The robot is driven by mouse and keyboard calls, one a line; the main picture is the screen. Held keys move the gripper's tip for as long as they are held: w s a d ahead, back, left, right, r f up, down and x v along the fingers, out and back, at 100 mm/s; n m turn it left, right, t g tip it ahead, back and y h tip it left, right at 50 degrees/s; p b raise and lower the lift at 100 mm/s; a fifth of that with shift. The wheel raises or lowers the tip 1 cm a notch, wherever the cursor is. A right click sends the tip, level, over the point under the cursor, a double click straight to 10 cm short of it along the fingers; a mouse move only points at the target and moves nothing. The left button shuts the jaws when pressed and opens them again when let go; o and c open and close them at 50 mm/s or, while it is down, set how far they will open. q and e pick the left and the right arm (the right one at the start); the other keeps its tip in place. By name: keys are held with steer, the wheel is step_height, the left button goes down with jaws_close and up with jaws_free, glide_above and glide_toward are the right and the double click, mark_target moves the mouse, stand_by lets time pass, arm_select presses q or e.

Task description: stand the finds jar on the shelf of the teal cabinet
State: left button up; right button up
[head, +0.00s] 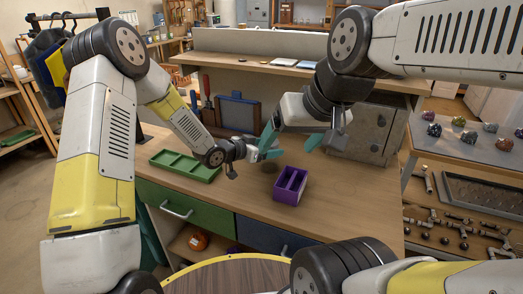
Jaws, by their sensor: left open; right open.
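I cannot make out a finds jar for certain in the head view. A teal upright panel (151,236) shows at the left end of the workbench, partly behind my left arm; I cannot tell whether it is part of the teal cabinet. My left gripper (262,153) is open above the middle of the bench, seen nearly edge-on. My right gripper (291,142) is open close beside it, its teal fingers spread and pointing down. The two grippers overlap in the picture, and I see nothing clearly held between either pair of fingers.
The wooden workbench (345,205) carries a green divided tray (186,166), a purple slotted box (289,186), a small dark round patch (269,168) and a grey metal box (363,136). An orange object (198,241) sits below. The bench's front right is clear.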

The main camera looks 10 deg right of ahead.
arm_select(q)
steer(key=x, duration=0.4)
steer(key=shift+w+d+r, duration=0.2)
steer(key=shift+c, duration=0.2)
steer(key=c, duration=1.7)
steer(key=shift+r, duration=0.1)
